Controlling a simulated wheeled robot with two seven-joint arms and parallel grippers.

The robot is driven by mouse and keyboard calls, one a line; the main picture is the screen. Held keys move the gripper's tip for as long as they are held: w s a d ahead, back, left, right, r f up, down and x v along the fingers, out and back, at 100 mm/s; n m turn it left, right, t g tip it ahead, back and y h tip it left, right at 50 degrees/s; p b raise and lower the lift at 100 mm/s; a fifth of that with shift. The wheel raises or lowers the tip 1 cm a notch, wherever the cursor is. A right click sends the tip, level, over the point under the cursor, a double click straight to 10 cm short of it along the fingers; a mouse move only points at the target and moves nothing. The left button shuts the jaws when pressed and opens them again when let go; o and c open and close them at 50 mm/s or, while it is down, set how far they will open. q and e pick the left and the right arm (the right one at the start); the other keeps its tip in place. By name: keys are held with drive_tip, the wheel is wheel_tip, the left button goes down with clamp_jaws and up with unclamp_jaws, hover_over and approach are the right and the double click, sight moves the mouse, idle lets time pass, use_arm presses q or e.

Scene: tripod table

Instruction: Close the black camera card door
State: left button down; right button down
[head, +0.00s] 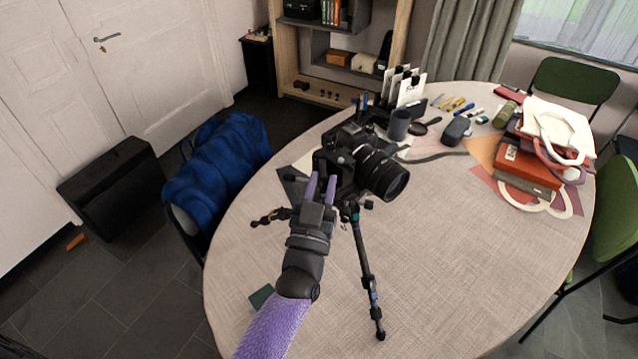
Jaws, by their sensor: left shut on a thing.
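The black camera (378,170) stands on a small black tripod (365,262) on the table, its lens pointing toward the lower right. My left gripper (321,182), with two purple fingers, reaches up from below to the near left side of the camera. Its fingers are close together on a thin dark part there, which I take to be the card door. The fingers and the black-on-black colouring hide the door's outline, and I cannot tell its angle. My right gripper is not in view.
The round table (450,270) is clear at the front right. A grey cup (399,125), a dark case (456,131) and several pens lie behind the camera. A red box (526,165) with books stands at the right. A blue jacket (218,160) hangs on a chair at the left.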

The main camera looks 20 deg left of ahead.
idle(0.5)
use_arm(q)
drive_tip(key=c, duration=0.7)
unclamp_jaws()
drive_tip(key=shift+w+d, duration=0.15)
drive_tip(key=shift+c, duration=0.2)
drive_tip(key=shift+f, duration=0.1)
drive_tip(key=a+v, duration=0.1)
drive_tip(key=v, duration=0.9)
drive_tip(key=shift+d, duration=0.45)
